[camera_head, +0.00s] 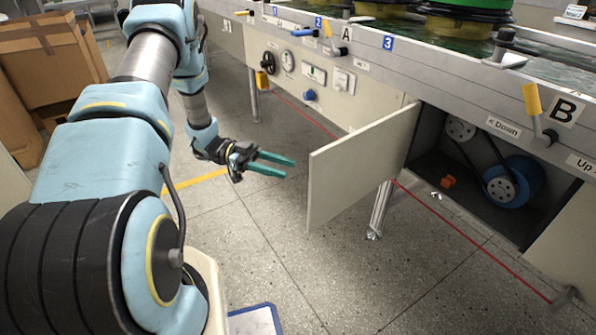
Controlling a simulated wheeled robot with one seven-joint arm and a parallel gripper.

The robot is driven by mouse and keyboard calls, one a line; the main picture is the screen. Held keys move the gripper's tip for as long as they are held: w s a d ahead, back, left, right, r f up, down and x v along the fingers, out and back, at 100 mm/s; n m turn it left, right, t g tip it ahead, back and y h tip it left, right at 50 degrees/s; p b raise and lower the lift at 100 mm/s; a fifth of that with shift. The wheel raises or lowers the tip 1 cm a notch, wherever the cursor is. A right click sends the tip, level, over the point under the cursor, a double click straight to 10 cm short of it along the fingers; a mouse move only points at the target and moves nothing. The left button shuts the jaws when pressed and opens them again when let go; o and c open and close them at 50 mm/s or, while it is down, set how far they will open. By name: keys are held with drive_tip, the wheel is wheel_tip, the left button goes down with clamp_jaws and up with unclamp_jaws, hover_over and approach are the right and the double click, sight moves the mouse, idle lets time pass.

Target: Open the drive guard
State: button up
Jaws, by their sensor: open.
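The drive guard (362,165) is a flat cream door panel under the machine's side rail. It stands swung outward from the machine, and the dark drive compartment (450,178) shows open to its right. Inside are a blue motor (515,182), pulleys with a belt, and a small orange part (448,182). My gripper (284,165) is open and empty, with two teal fingers pointing right toward the panel's free edge. In the picture its fingertips lie a little left of that edge and look apart from it.
Cardboard boxes (45,65) stand at the far left. A metal machine leg (380,210) stands below the door. Levers with yellow handles (532,100) stick out from the rail. A blue-edged board (255,320) lies low in front. The floor around the door is clear.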

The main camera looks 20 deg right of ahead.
drive_tip(key=shift+v, duration=1.3)
